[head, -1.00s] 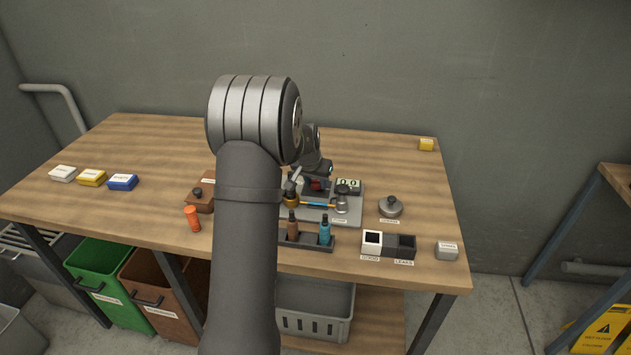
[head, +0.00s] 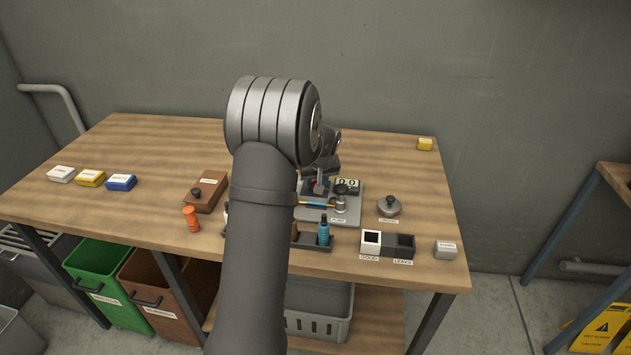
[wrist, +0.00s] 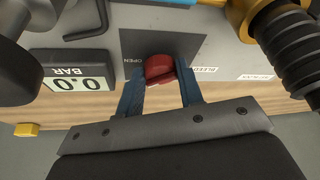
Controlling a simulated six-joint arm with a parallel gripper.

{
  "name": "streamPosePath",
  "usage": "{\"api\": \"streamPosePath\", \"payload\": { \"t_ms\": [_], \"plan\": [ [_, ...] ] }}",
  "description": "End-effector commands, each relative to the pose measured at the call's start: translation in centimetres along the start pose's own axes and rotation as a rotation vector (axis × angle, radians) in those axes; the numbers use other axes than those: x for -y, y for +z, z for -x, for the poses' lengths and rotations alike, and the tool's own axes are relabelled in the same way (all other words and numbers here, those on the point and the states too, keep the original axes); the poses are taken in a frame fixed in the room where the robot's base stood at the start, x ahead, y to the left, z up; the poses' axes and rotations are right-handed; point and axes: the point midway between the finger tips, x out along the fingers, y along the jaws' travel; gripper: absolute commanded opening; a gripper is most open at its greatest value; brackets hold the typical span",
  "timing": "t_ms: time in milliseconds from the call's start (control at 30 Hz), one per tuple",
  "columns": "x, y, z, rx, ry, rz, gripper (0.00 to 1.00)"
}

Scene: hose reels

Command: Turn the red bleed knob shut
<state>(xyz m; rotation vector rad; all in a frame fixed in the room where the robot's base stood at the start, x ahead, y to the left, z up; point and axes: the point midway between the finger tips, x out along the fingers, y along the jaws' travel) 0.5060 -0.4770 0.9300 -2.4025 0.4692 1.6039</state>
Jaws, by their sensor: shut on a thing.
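The red bleed knob (wrist: 159,67) sits on a dark square patch of the grey pump plate (wrist: 222,55) in the wrist view. The word OPEN is printed to its left and a BLEED label to its right. My gripper (wrist: 160,82) is shut on the knob, with one blue finger on each side of it. The knob's lower side is partly hidden between the fingers. In the head view my arm hides part of the pump plate (head: 351,212), and the knob is too small to make out clearly.
A gauge (wrist: 74,84) reading 0.0 BAR, upside down, lies left of the knob in the wrist view. A black ribbed part (wrist: 285,45) stands close on the right. Teal bottle (head: 323,233) and black-and-white bins (head: 403,244) are near the bench's front.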

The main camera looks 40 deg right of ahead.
Motion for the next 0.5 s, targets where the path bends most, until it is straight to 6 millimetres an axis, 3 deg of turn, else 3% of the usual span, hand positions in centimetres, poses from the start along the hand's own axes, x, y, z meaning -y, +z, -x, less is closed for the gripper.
{"api": "streamPosePath", "payload": {
  "t_ms": [500],
  "plan": [
    [-0.62, -0.22, -0.02, -0.001, -0.187, 0.452, 0.11]
  ]
}}
